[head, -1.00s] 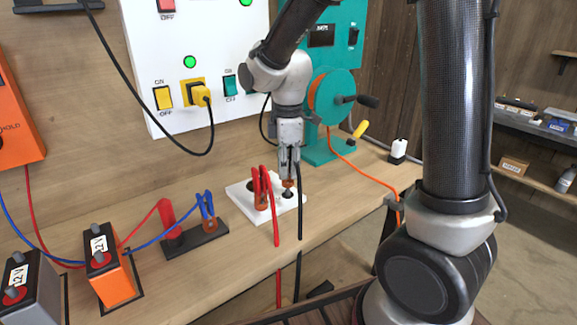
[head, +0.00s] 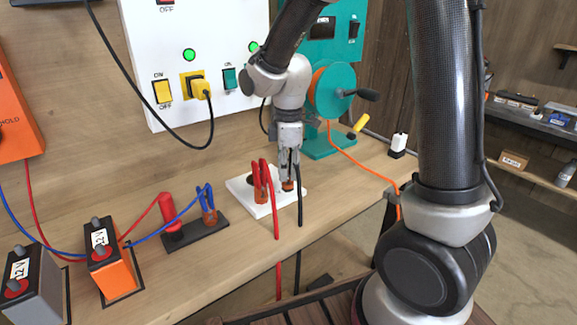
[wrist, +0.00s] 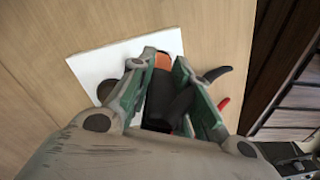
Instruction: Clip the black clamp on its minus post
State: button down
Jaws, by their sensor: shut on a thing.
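My gripper (head: 288,168) is shut on the black clamp, whose orange-brown jaws (head: 288,186) point down at the white plate (head: 240,194). In the wrist view the black clamp (wrist: 172,105) lies between the two green-padded fingers of my gripper (wrist: 172,88), above the white plate (wrist: 95,66). The minus post is hidden behind the clamp jaws and fingers, so I cannot tell whether the jaws are around it. The red clamp (head: 261,180) stands on the plate just to the left.
A black holder (head: 212,230) with a red handle and a blue clamp sits left of the plate. Two batteries (head: 112,272) stand at the front left. A teal cable reel (head: 330,138) stands behind right. Black and red cables hang over the bench edge.

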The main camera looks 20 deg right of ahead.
jog(key=shift+f, duration=0.2)
jog(key=c, duration=1.3)
grip_release()
jog(key=shift+o, duration=0.2)
notch_tip(320, 180, up, 12)
